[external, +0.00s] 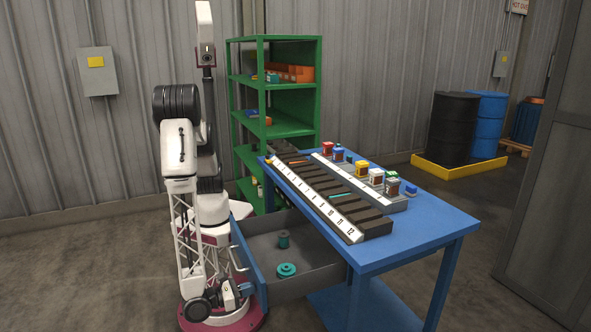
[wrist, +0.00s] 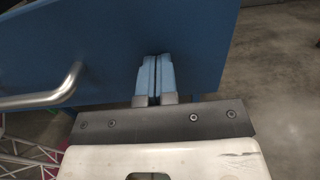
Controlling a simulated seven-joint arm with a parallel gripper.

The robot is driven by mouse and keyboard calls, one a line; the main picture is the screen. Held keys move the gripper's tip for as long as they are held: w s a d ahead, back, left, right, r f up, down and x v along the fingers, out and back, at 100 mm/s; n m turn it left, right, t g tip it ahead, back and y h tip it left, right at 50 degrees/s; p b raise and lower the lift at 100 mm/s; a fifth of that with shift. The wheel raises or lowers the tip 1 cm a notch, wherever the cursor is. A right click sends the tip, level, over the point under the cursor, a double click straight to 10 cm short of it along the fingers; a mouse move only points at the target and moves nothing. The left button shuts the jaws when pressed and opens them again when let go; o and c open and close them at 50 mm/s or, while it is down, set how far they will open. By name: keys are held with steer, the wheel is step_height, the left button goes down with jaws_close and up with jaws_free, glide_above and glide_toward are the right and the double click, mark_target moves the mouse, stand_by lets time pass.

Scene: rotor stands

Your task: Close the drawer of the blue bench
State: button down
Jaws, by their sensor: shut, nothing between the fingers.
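The blue bench (external: 437,213) stands right of my arm. Its drawer (external: 318,279) is pulled out toward my arm and is open. The grey interior holds a teal spool-like part (external: 284,240) and a teal flanged disc (external: 286,269). The blue drawer front (external: 247,262) fills much of the wrist view (wrist: 195,45). The silver handle (external: 238,259) shows at the left of the wrist view (wrist: 45,98). My gripper (external: 246,289) is low, at the lower part of the drawer front, beside the handle. Its blue fingertips (wrist: 154,62) are shut and empty, at or very near the panel; contact is unclear.
The bench top carries a numbered dark rack (external: 318,200) and a second rack (external: 350,180) with several small coloured blocks. A green shelf (external: 235,95) stands behind. Barrels (external: 450,125) on a yellow pallet (external: 470,170) are far right.

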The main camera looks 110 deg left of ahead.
steer(key=x, duration=3.1)
steer(key=shift+w+a+f, duration=0.1)
steer(key=shift+w+a, duration=0.2)
steer(key=shift+w, duration=0.1)
steer(key=v, duration=1.4)
steer(key=shift+s+d, duration=0.25)
steer(key=shift+s, duration=0.05)
